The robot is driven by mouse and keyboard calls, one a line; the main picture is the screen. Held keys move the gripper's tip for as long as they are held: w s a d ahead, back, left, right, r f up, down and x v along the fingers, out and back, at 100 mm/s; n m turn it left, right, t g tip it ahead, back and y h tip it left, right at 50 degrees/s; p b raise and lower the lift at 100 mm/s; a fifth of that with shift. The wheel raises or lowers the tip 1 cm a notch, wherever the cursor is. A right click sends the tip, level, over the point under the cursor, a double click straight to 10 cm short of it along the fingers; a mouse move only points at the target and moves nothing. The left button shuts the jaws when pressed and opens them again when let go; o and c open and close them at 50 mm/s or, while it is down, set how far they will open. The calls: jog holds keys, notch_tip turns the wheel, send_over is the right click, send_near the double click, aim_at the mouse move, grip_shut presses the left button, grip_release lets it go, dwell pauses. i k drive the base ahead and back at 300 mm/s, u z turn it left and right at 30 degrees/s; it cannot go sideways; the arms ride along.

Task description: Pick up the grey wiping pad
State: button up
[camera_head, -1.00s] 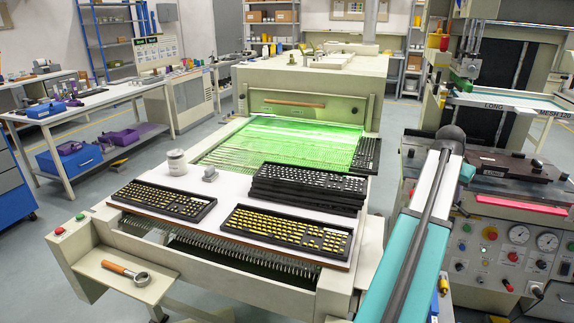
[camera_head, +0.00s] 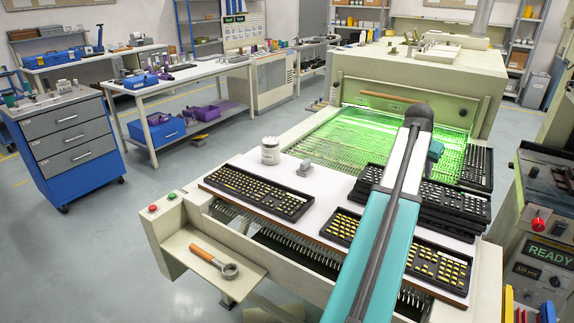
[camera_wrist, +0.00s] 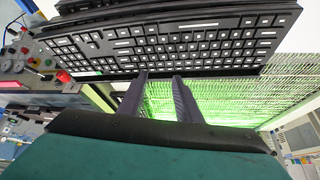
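A small grey block (camera_head: 304,167), which looks like the wiping pad, sits on the white board (camera_head: 240,217) in the head view, just right of a white tub. It does not show in the wrist view. My gripper (camera_wrist: 160,76) shows in the wrist view with its two dark fingers apart and nothing between them. In the head view my arm hides most of the gripper, which is to the right of the grey block, over the keyboard stack and green-lit bed.
The white tub (camera_head: 270,150) stands close left of the grey block. A yellow-keyed keyboard (camera_head: 258,193) lies in front of it, and another (camera_head: 437,265) lies partly behind my arm. The keyboard stack (camera_head: 450,207) stands right. A wooden-handled tool (camera_head: 214,258) lies on the front shelf.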

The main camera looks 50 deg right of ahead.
aim_at(306, 167)
jog(key=u, duration=0.35)
jog(key=i, duration=0.85)
jog(key=u, duration=0.2)
